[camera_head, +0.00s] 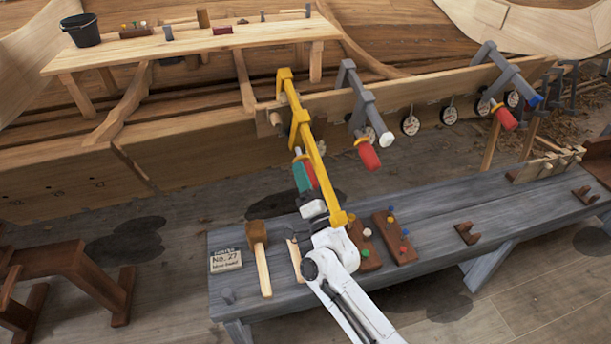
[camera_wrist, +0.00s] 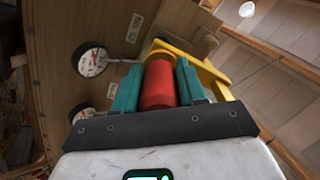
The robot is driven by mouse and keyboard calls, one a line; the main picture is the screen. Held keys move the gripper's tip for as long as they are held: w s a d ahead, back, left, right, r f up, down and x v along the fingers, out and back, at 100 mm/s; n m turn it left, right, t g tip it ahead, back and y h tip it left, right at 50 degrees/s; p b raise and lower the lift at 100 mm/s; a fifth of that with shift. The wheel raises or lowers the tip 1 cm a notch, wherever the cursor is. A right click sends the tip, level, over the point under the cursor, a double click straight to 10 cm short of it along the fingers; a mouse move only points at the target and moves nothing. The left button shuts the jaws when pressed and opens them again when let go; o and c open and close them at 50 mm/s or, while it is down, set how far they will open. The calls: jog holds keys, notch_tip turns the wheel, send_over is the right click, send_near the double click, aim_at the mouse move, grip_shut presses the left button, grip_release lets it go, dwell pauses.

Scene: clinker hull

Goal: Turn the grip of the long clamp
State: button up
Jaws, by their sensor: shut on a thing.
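The long clamp is yellow (camera_head: 318,160); its bar runs from the hull plank down toward the bench. In the wrist view its yellow frame (camera_wrist: 205,70) lies behind and right of its red grip (camera_wrist: 158,86). My gripper (camera_head: 304,174) has teal fingers. In the wrist view my gripper (camera_wrist: 158,78) has one finger on each side of the red grip, shut on it. In the head view the fingers and the yellow bar hide most of the grip.
Two grey clamps (camera_head: 357,100) (camera_head: 505,72) with red grips hang on the plank to the right. Round dials (camera_head: 410,125) hang along it.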

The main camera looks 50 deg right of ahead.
jog(key=o, duration=1)
jog(key=shift+o, duration=0.2)
jog(key=shift+s+f, duration=0.1)
jog(key=v, duration=1)
jog(key=shift+s+a+b, duration=0.25)
jog(key=shift+b, duration=0.1)
jog(key=shift+f, duration=0.1)
